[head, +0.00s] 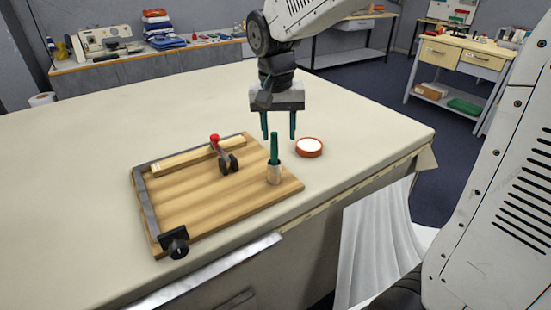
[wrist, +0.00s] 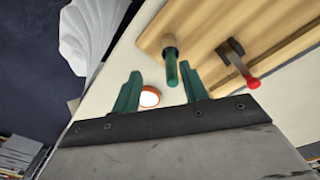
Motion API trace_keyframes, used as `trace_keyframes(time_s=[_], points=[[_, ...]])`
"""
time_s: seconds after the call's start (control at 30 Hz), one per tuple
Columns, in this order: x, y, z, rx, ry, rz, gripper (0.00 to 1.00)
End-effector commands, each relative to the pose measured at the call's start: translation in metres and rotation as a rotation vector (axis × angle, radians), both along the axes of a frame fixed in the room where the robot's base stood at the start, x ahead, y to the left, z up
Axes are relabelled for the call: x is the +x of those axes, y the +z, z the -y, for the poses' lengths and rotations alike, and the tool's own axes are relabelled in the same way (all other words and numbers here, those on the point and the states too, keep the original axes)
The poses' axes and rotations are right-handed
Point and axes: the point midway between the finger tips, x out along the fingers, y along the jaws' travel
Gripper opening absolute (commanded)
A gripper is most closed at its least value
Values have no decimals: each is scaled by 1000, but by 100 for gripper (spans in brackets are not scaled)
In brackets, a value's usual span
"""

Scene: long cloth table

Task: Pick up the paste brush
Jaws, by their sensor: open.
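The paste brush (head: 274,149) has a green handle and stands upright in a small pale holder (head: 274,174) near the right corner of a wooden board. Its bristles are hidden in the holder. My gripper (head: 279,136) is open and empty, with two green fingers pointing down above and behind the brush. In the wrist view, the brush (wrist: 171,69) stands beyond the fingertips of my gripper (wrist: 162,76), between the two fingers in the picture but apart from both.
The wooden board (head: 200,198) carries a wooden strip, a red-tipped clamp (head: 224,155) and a black clamp (head: 174,241). An orange-rimmed dish (head: 309,147) with white contents sits right of the board.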

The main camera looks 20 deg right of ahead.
Motion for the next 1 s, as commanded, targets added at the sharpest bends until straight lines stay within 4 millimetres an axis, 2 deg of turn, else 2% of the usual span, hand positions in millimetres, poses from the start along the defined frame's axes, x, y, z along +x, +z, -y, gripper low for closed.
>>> trace_keyframes(time_s=[0.03,0.1,0.23,0.8,1.0], points=[[12,6,-1,1,-49,32,44],[19,13,-2,5,-108,67,44],[20,8,-3,9,-161,76,44],[28,-62,-1,10,-163,74,44],[28,-65,-1,11,-162,76,44]])
